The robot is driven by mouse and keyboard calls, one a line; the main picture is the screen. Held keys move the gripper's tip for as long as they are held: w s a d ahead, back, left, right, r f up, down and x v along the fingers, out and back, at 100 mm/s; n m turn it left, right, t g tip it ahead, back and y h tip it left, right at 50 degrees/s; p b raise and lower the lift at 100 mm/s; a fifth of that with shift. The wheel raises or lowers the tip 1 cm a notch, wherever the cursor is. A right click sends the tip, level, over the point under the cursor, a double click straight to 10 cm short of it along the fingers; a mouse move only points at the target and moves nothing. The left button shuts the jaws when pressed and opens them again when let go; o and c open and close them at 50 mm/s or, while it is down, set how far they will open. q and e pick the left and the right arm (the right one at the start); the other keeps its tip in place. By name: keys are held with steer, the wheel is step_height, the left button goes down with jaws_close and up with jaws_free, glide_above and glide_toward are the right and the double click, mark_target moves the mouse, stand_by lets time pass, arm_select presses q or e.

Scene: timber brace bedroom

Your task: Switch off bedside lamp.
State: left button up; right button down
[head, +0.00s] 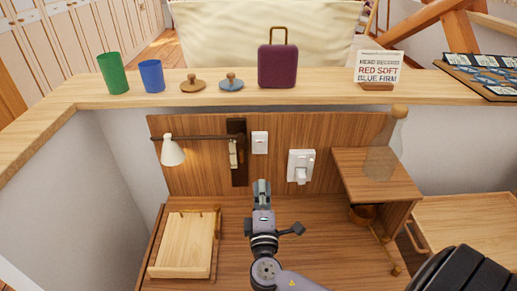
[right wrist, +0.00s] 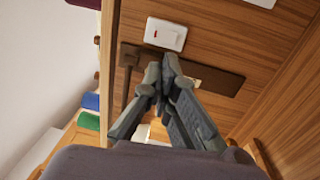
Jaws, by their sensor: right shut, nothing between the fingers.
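The bedside lamp (head: 172,151) has a white shade on a dark arm. The arm runs to a dark upright plate (head: 237,168) on the wooden back panel. A warm glow on the panel near the shade suggests it is lit. The plate carries a small pale piece. The plate also shows in the right wrist view (right wrist: 220,80), partly hidden by the fingers. My right gripper (head: 261,184) is shut and empty, in front of the panel just right of the plate's foot. Its fingertips (right wrist: 163,72) overlap the plate in the wrist view; contact cannot be told. My left gripper is not in view.
A white switch (head: 259,142) is right of the plate, and a white socket (head: 300,167) is farther right. A wooden tray (head: 184,245) lies at left. A shelf (head: 375,172) with a translucent bottle (head: 384,145) stands at right. A ledge (head: 215,97) above holds cups and a purple case.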

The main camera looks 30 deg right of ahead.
steer(key=p, duration=0.2)
glide_toward(260, 145)
steer(key=x, duration=0.3)
steer(key=p+x, duration=0.1)
steer(key=x, duration=0.2)
steer(key=shift+r, duration=0.25)
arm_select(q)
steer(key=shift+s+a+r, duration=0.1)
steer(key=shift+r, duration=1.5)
arm_select(e)
steer(key=shift+w+d, duration=0.25)
steer(key=shift+w, duration=0.25)
